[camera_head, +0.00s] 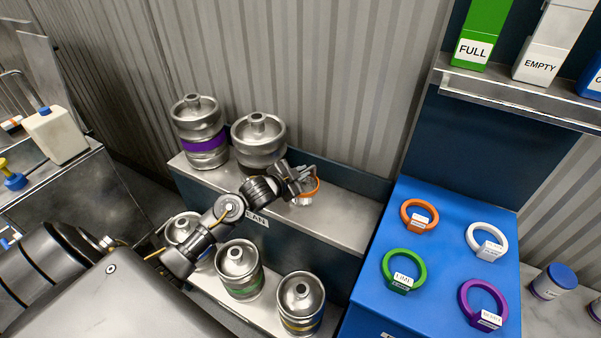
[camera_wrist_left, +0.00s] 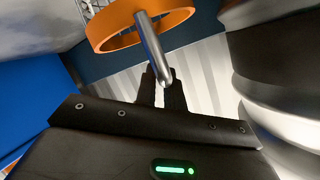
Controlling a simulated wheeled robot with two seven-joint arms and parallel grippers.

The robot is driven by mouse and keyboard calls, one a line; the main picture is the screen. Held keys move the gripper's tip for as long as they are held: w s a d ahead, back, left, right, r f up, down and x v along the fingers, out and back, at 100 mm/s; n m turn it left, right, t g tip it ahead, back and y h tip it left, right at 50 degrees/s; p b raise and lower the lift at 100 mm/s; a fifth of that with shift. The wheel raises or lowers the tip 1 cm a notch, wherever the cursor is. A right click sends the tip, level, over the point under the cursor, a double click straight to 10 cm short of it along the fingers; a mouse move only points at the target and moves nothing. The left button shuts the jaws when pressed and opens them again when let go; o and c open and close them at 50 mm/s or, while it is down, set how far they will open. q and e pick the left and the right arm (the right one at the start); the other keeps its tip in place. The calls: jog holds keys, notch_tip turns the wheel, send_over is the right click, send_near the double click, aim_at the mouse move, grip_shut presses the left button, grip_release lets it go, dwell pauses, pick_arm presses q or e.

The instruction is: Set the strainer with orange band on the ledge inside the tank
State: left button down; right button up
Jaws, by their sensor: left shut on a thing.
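The strainer with the orange band (camera_head: 314,190) is in my left gripper (camera_head: 298,182), above the grey shelf in the head view. In the left wrist view the orange band (camera_wrist_left: 112,38) is at the top, with a metal handle (camera_wrist_left: 152,47) running down from it. My left fingers (camera_wrist_left: 162,92) are shut on that handle. The strainer's mesh shows only partly at the top edge. I cannot make out a tank with an inner ledge in these frames. My right gripper is not in view.
A keg with a dark band (camera_head: 259,139) stands close behind my left gripper, beside a purple-banded keg (camera_head: 199,134). Several kegs stand on the lower step. The shelf (camera_head: 350,215) is bare to the right. A blue counter (camera_head: 440,240) holds orange, white, green and purple rings.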

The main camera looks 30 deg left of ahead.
pick_arm(q)
jog(key=c, duration=1.5)
grip_release()
jog(key=shift+f, duration=0.15)
jog(key=shift+r, duration=0.2)
jog(key=v, duration=1.2)
